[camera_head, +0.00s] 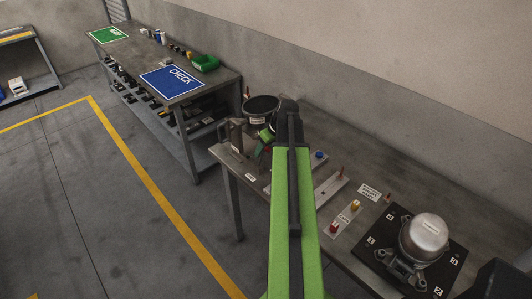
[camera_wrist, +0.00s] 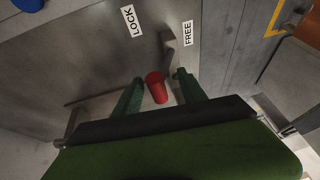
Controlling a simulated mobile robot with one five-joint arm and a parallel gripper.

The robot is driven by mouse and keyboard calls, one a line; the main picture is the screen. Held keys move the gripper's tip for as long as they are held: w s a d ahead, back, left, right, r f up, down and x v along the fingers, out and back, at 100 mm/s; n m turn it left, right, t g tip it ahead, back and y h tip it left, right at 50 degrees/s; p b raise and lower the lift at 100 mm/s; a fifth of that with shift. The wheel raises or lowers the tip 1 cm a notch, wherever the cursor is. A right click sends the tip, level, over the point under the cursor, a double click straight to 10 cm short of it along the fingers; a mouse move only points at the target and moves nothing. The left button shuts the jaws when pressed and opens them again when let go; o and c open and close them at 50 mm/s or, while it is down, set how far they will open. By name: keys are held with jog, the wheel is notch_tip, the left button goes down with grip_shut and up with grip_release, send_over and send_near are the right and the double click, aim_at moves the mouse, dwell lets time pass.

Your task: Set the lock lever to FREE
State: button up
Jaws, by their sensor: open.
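The lock lever's red grip (camera_wrist: 156,87) shows in the wrist view, between the two green fingers of my gripper (camera_wrist: 160,78). The fingers are open, one on each side of the grip, and the right finger stands farther off than the left. A LOCK label (camera_wrist: 131,22) and a FREE label (camera_wrist: 186,32) lie on the grey metal surface beyond the grip. I cannot tell at which label the lever stands. In the head view my gripper (camera_head: 265,143) is at the far end of the bench, partly hidden by my arm; the lever is not clear there.
A metal stop-like piece (camera_wrist: 170,50) stands near the FREE label. On the bench are a dark round pot (camera_head: 262,104), a plate with red and yellow knobs (camera_head: 343,217), and a compressor (camera_head: 425,236) on a black numbered board. A second bench has a blue CHECK mat (camera_head: 172,81).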

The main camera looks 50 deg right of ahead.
jog(key=shift+r, duration=0.1)
grip_shut()
jog(key=shift+s, duration=0.1)
dwell(1.1)
